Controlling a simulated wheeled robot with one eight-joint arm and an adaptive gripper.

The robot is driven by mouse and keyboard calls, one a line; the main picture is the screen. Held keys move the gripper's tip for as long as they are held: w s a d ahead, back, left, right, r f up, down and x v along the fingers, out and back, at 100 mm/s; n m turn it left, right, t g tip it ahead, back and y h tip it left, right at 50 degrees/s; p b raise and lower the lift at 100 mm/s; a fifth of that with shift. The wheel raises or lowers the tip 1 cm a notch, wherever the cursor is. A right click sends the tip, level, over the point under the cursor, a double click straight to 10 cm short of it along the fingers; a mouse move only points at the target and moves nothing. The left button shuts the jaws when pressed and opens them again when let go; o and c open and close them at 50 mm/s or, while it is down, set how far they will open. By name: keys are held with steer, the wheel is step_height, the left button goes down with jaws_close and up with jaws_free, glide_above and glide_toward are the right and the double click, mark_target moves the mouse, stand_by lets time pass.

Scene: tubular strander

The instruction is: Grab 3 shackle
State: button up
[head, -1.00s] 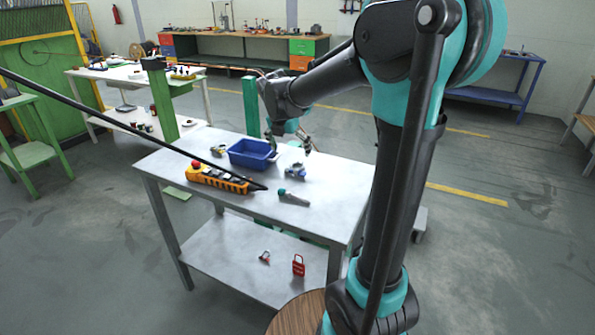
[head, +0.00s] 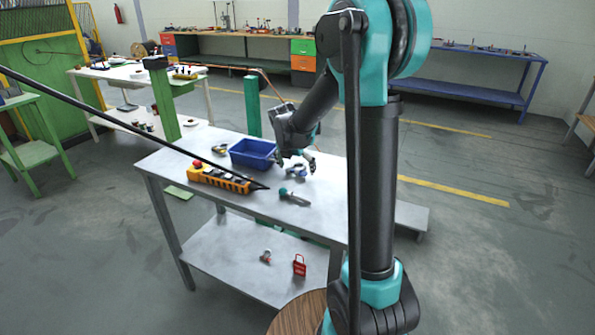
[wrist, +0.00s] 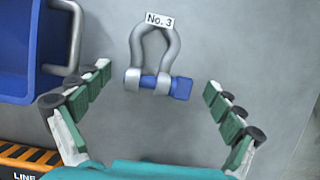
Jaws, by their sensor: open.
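The No. 3 shackle (wrist: 154,52) is a grey bow with a blue pin and a white "No. 3" label. It lies on the metal table (head: 322,212) and shows in the head view (head: 297,170) right of the blue bin. My gripper (wrist: 158,80) is open in the wrist view, with green-padded fingers on either side of the shackle's pin end. The shackle is between and ahead of the fingers, and no contact shows. In the head view my gripper (head: 296,160) is low over the shackle and partly covers it.
The blue bin (head: 233,157) stands close left of the shackle. Another shackle (head: 220,149) lies left of the bin. A red padlock (head: 299,265) is on the lower shelf.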

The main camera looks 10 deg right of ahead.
steer(key=c, duration=1.7)
steer(key=shift+r, duration=0.1)
steer(key=shift+c, duration=0.2)
